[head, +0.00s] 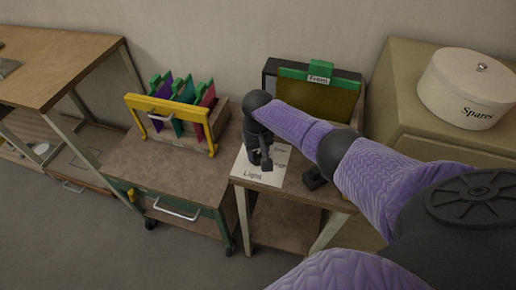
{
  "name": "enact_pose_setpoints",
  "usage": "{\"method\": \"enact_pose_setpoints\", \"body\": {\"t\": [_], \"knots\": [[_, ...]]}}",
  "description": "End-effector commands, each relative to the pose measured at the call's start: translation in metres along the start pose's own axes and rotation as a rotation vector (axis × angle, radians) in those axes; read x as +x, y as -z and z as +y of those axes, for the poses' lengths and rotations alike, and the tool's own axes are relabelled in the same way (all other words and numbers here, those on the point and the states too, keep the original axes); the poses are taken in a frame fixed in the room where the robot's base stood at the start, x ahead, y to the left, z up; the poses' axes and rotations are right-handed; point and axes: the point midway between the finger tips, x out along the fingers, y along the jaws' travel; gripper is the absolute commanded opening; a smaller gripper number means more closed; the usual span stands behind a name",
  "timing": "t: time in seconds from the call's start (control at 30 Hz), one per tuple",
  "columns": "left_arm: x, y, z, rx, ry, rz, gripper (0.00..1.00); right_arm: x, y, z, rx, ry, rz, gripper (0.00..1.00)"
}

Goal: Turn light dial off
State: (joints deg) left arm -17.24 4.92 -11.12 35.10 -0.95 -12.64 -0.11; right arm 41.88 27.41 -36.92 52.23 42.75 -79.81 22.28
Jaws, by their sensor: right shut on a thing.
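A white card (246,173) printed "Light" lies on the small brown table (298,190) in the middle of the head view. My right gripper (260,163) points down over this card, with its fingers low at the card's middle. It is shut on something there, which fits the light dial. The dial itself is hidden behind the fingers, so its setting cannot be read. More small print shows on the card to the right of the gripper. My left gripper is not in view.
A green-topped panel (318,97) in a dark frame stands behind the card. A yellow-framed rack (165,108) with coloured panes stands on the cart (150,165) to the left. A white "Spares" tin (462,92) sits on the cabinet (400,75) at right.

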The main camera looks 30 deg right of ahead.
Motion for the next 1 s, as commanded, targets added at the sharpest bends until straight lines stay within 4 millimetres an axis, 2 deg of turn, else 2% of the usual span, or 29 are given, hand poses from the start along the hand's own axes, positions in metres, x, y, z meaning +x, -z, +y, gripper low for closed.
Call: {"method": "enact_pose_setpoints", "body": {"t": [0.4, 0.93, 0.97, 1.0], "knots": [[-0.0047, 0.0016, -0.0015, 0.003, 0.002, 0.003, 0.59, 0.0002, -0.0002, -0.0001, -0.164, 0.000, -0.001, 0.00], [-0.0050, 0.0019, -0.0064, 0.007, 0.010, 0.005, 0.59, 0.0004, -0.0002, -0.0001, -0.185, 0.000, 0.000, 0.00], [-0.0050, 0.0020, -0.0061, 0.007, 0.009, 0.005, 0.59, 0.0004, -0.0002, -0.0001, -0.185, 0.000, 0.000, 0.52], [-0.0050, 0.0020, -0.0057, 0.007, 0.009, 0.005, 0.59, 0.0004, -0.0002, -0.0001, -0.185, 0.000, 0.000, 0.61]]}}
